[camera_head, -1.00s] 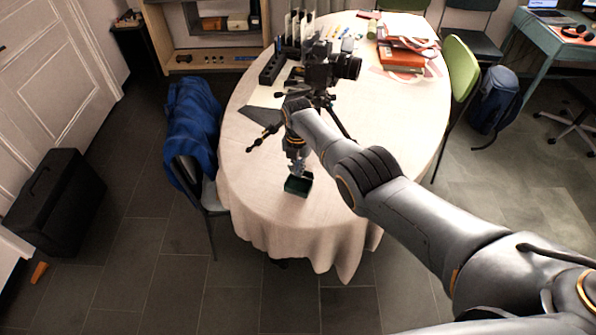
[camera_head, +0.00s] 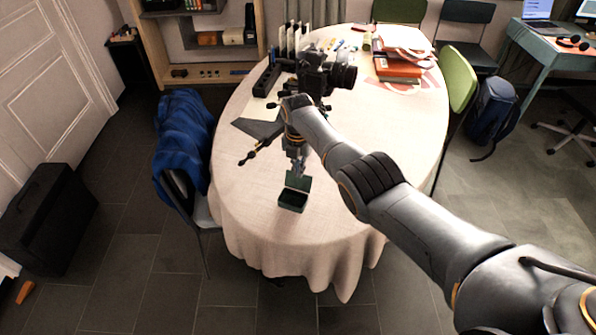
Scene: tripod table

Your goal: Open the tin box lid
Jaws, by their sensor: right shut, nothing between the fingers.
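The small dark green tin box (camera_head: 291,203) stands near the front edge of the oval table (camera_head: 250,195) with its open side facing up. Its lid (camera_head: 298,182) stands raised at the back of the box, and the dark inside shows. My right gripper (camera_head: 297,170) is just behind and above the raised lid, pointing down. It is shut with nothing in it. It looks close to the lid, but I cannot tell if they touch. My left gripper is not in view.
A camera on a tripod (camera_head: 325,74) stands on the table behind my right wrist, with a tripod leg reaching left. Red books (camera_head: 398,68) lie at the back right. A chair with a blue jacket (camera_head: 184,135) stands at the left. The table's front right is clear.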

